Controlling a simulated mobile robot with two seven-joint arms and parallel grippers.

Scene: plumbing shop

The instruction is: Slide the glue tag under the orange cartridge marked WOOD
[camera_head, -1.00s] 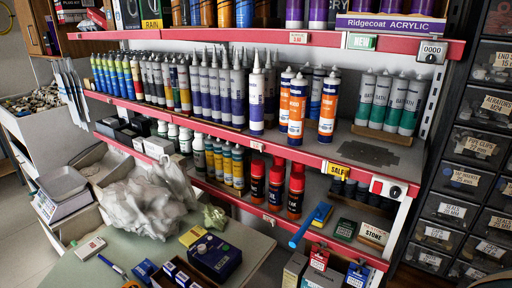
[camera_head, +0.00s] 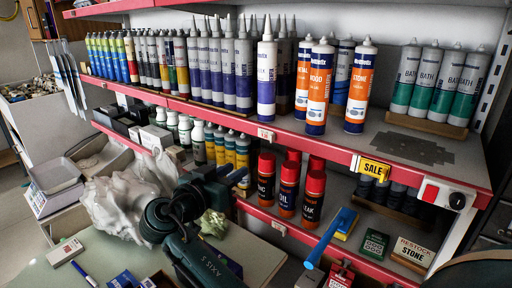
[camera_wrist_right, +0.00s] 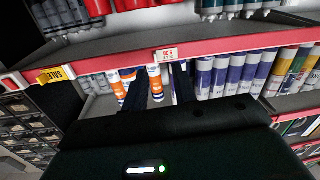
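The orange cartridge marked WOOD (camera_head: 319,88) stands upright at the front of the middle shelf, left of one marked STONE (camera_head: 358,88). A small white tag (camera_head: 266,135), probably the glue tag, sits on the red shelf rail, left of WOOD and below a purple-and-white cartridge (camera_head: 266,85). I cannot read it clearly. It also shows in the right wrist view (camera_wrist_right: 166,55), which is upside down. My right gripper (camera_head: 240,177) is in front of the shelf, below the tag. In the wrist view its fingers (camera_wrist_right: 160,82) are apart and nothing is held. My left gripper is out of view.
A yellow SALE tag (camera_head: 371,168) and a red switch box (camera_head: 442,194) sit on the same rail, further right. A blue-handled tool (camera_head: 331,238) sticks out there. A crumpled plastic bag (camera_head: 115,203) lies left of my arm.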

